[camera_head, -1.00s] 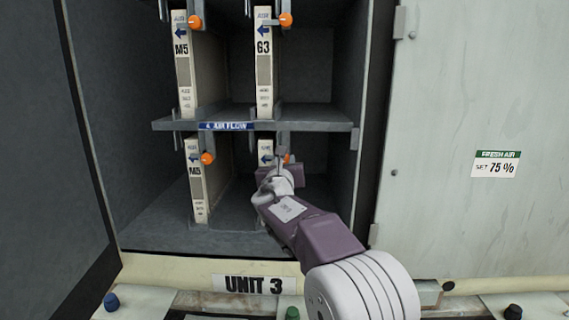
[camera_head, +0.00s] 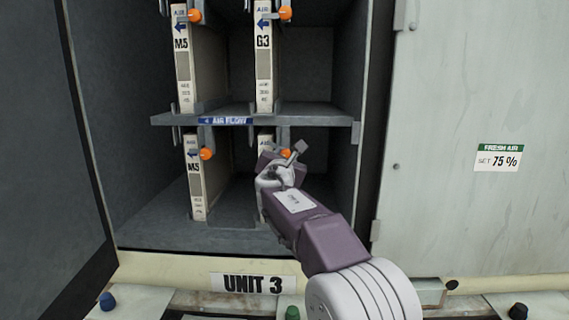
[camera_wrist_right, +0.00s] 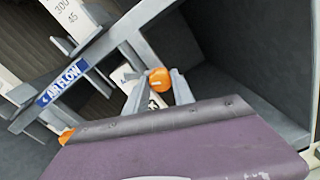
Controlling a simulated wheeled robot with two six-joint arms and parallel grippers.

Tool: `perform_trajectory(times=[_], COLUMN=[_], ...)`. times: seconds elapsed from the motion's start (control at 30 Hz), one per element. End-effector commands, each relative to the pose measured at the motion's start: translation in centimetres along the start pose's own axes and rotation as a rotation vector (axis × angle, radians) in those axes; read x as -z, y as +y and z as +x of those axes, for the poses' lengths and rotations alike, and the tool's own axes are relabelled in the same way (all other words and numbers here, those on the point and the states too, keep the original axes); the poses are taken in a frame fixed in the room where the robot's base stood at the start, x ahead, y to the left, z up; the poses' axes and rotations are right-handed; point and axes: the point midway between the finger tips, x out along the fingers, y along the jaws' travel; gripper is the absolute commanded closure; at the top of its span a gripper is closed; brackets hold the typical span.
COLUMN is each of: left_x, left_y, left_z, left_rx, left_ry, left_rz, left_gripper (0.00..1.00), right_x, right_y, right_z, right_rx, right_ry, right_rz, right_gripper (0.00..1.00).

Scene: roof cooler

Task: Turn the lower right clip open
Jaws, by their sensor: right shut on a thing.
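The lower right clip's orange knob (camera_head: 287,154) is at the front of the lower right filter (camera_head: 264,143), just under the middle shelf. My right gripper (camera_head: 288,166) is at this clip and hides part of it and most of the filter's front. In the right wrist view the orange knob (camera_wrist_right: 160,78) sits between the two grey fingers of my right gripper (camera_wrist_right: 157,88), which is shut on the clip. The gripper looks tilted to the right in the head view. My left gripper is not in view.
The lower left filter (camera_head: 195,185) has its own orange knob (camera_head: 207,154) close on the left. The middle shelf (camera_head: 310,114) lies just above the gripper. The cabinet side wall (camera_head: 344,190) is to the right. Two more filters stand above.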

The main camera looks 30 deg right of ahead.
Motion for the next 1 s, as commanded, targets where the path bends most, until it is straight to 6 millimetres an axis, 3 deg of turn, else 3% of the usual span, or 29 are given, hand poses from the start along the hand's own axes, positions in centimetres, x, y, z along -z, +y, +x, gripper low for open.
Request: perform_trajectory(times=[1.0], left_x=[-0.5], left_y=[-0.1], left_z=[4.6], left_rx=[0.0], left_ry=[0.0], left_rz=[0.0], left_gripper=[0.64], right_x=[0.1], right_y=[-0.2], right_z=[0.0], right_rx=[-0.005], right_ry=[0.037], right_rz=[0.903], right_gripper=[1.0])
